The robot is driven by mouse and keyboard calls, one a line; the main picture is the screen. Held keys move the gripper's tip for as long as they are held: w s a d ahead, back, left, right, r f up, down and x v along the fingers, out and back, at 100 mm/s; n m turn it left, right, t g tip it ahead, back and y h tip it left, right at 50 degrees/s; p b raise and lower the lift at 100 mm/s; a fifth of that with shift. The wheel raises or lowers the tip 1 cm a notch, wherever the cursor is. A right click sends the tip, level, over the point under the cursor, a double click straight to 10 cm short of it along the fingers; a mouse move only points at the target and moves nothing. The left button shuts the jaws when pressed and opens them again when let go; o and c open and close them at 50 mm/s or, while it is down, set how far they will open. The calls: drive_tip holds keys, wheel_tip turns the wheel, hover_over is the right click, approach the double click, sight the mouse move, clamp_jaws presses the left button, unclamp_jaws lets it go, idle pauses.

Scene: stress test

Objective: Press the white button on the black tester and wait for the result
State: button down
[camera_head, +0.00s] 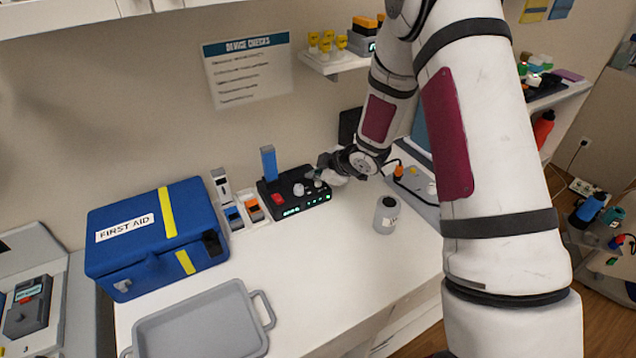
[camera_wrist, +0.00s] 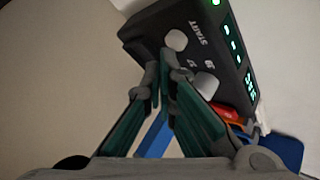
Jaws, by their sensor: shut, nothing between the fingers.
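The black tester (camera_head: 290,208) stands on the white counter against the wall. A blue upright piece (camera_head: 269,163) rises from its back left, and green lights show along its front edge. In the wrist view the tester (camera_wrist: 204,25) has a white button (camera_wrist: 177,40) by the word START and a second pale knob (camera_wrist: 207,86). My gripper (camera_head: 322,174) is shut and empty at the tester's right end. In the wrist view my gripper's fingertips (camera_wrist: 160,68) are just beside the START button; I cannot tell whether they touch it.
A blue first aid box (camera_head: 150,245) and small bins with orange and blue items (camera_head: 243,208) stand to the left. A grey tray (camera_head: 200,325) lies in front. A grey canister (camera_head: 386,214) stands right of the tester. The counter between tray and canister is clear.

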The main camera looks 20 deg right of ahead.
sight(317, 184)
drive_tip(key=shift+f, duration=0.5)
idle(0.8)
drive_tip(key=shift+r, duration=0.15)
drive_tip(key=shift+r+p, duration=0.3)
drive_tip(key=shift+r, duration=0.5)
drive_tip(key=shift+r+p, duration=1)
drive_tip(key=shift+r, duration=1.5)
